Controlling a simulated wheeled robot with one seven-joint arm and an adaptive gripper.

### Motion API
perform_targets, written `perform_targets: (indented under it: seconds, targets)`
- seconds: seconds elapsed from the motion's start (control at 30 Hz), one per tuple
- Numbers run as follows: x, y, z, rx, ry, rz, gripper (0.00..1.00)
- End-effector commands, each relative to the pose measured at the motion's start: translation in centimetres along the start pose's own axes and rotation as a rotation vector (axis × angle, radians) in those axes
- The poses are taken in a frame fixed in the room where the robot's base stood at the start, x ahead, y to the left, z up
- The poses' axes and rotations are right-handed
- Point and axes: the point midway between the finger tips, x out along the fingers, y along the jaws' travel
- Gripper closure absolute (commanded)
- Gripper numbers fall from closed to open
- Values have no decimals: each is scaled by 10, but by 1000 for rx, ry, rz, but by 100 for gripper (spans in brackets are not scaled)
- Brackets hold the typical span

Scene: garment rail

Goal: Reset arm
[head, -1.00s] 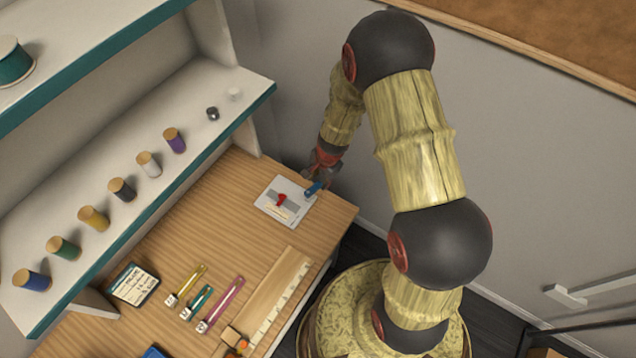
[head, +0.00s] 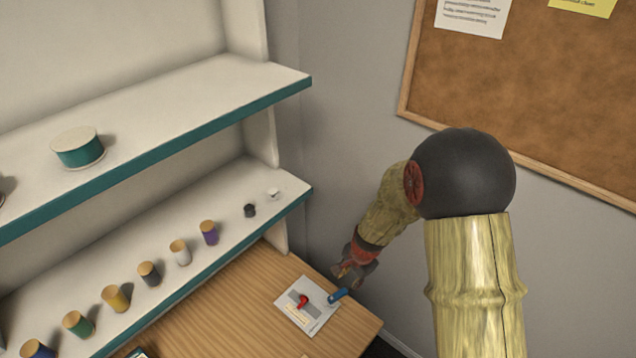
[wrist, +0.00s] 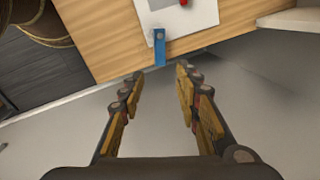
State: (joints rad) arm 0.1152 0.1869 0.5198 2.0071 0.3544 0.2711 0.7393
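My gripper (head: 352,271) is beyond the far right corner of the wooden table (head: 225,300), close to the grey wall. The wrist view shows my gripper (wrist: 160,90) open, with nothing between its fingers. A blue-handled item (head: 338,295) lies at the right edge of a white card (head: 303,318) on the table, just in front of my gripper and apart from it. The blue handle also shows in the wrist view (wrist: 159,53), ahead of the fingertips. A small red piece (head: 303,300) lies on the card.
A white shelf unit with teal edges stands at the left. Its lower shelf (head: 225,250) holds several thread spools (head: 180,252); its upper shelf (head: 200,95) holds a teal round tin (head: 78,148). A cork board (head: 540,80) hangs on the wall.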

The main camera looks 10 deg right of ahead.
Motion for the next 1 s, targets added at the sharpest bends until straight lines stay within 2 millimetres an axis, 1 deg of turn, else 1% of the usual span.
perform_targets:
  seconds: [0.13,0.23,0.27,0.37,0.4,0.5,0.67,0.87,1.0]
  targets:
    - [0,0,0,-13,0,0,67]
    - [0,5,5,-72,-20,18,67]
    - [0,9,8,-101,-31,30,67]
    - [-1,36,26,-230,-96,95,67]
    - [-8,46,34,-295,-124,118,67]
    - [-39,60,46,-457,-164,139,67]
    - [-81,71,57,-638,-179,139,67]
    - [-143,85,70,-863,-144,117,67]
    - [-185,99,78,-1002,-86,96,67]
